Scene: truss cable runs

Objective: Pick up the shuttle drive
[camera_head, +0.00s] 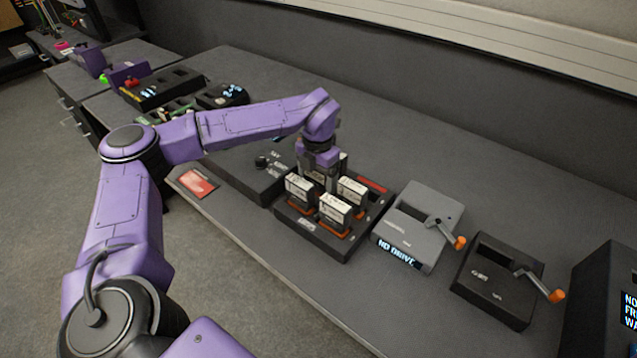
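Several upright drives with white labelled faces and orange-brown bases stand in a dark rack (309,233) on the bench. One drive (299,188) is at the left, one drive (335,211) at the front and one drive (352,191) at the right. Labels are too small to read, so I cannot tell which is the shuttle drive. My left gripper (318,181) points down over the rack, behind the front drives. Its fingertips are partly hidden by them, so I cannot tell whether it is open or holds a drive. My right gripper is out of view.
A grey unit (418,218) with an orange-knobbed crank and a "NO DRIVE" display stands right of the rack. A black crank unit (494,282) is beyond it. A dark box (253,178) and a red card (198,183) lie left. The bench behind the rack is clear.

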